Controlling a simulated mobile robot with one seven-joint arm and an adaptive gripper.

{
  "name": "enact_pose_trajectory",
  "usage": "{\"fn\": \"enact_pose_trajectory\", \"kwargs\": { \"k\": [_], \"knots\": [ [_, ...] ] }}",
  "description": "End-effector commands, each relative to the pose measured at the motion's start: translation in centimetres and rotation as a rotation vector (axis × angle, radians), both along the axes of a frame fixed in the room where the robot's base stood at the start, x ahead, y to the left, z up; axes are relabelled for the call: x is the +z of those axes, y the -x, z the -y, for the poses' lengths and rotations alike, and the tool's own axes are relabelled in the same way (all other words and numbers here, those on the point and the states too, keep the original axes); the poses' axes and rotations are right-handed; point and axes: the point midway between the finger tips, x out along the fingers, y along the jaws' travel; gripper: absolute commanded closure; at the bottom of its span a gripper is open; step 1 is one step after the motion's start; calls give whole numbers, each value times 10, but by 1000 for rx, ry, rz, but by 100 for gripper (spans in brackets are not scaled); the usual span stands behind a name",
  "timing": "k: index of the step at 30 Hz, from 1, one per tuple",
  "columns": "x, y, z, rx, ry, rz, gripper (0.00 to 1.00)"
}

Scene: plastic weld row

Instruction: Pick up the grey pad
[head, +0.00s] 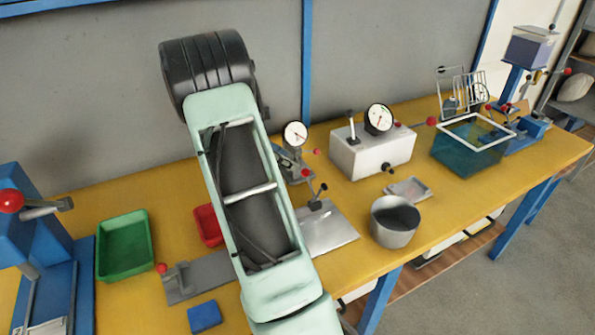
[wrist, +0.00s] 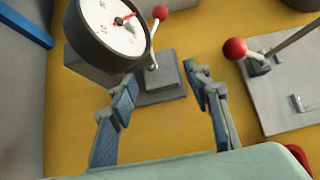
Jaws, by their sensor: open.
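I cannot pick out the grey pad for certain in either view. In the wrist view my gripper (wrist: 166,88) is open, with one blue-padded finger on each side and nothing held between them. Beyond the fingertips stands a dial gauge (wrist: 108,28) on a grey base (wrist: 165,94), with a lever and red knob. Its grey parts show between the fingers, and I cannot tell whether a separate pad lies there. In the head view the same kind of gauge (head: 295,133) stands behind my arm, which hides my gripper.
The yellow bench holds a green tray (head: 149,240), a red tray (head: 207,222), a blue block (head: 204,316), clamp plates (head: 335,232), a metal pot (head: 394,235), a small grey tray (head: 408,187), a white gauge box (head: 372,152) and a blue-green tank (head: 465,150). A grey wall stands behind.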

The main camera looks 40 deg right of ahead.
Motion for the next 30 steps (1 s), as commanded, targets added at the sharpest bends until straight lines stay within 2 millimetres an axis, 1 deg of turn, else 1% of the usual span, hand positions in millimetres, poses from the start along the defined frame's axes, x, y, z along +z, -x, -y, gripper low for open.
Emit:
{"fn": "enact_pose_trajectory", "kwargs": {
  "k": [5,9,12,15,20,27,30],
  "knots": [
    [-12,2,9,-1,-1,0,55],
    [-29,4,22,-1,-1,-3,55],
    [-39,7,31,-1,-1,-1,55],
    [-41,8,35,1,-1,1,55],
    [-41,7,34,1,-1,1,55],
    [-41,7,34,1,-1,1,80],
    [-40,7,34,1,0,1,90]
  ]
}}
